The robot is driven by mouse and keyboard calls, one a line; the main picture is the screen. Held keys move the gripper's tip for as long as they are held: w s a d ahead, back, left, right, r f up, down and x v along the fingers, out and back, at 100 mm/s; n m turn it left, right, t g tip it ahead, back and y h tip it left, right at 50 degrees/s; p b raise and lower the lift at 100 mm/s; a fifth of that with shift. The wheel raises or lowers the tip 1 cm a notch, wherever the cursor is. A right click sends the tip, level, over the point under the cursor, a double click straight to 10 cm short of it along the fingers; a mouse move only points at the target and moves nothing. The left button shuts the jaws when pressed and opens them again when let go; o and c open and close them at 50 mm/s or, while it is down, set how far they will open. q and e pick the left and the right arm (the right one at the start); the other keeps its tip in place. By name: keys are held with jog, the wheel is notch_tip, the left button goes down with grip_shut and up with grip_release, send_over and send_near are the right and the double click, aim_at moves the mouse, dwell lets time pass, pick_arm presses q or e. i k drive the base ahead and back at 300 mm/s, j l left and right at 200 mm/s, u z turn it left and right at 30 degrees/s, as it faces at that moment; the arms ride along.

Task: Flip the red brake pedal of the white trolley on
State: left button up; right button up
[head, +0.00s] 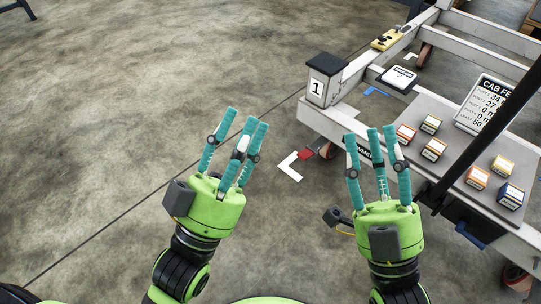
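The white trolley (318,118) stands at the right in the head view, with a post marked "1" on its near left corner. The red brake pedal (305,154) is a small red piece low by the wheel under that corner, just above the floor. Whether it is up or down is too small to tell. My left gripper (243,121) is open and empty, to the left of the pedal and apart from it. My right gripper (371,134) is open and empty, right of the pedal, in front of the trolley's side. Its fingers hide part of the trolley frame.
A grey deck on the trolley carries several small boxes (433,149) and a sign (485,104). A dark bar (485,145) slants across the deck. A yellow control box (386,39) sits on the far frame. A white corner mark (290,166) lies on the floor. The floor at left is clear.

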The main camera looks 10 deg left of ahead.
aim_at(306, 154)
jog(key=i+l+u, duration=0.1)
jog(key=i+u, duration=0.2)
jog(key=i, duration=0.15)
jog(key=i+l+u, duration=0.25)
jog(key=i, duration=0.15)
jog(key=j, duration=0.1)
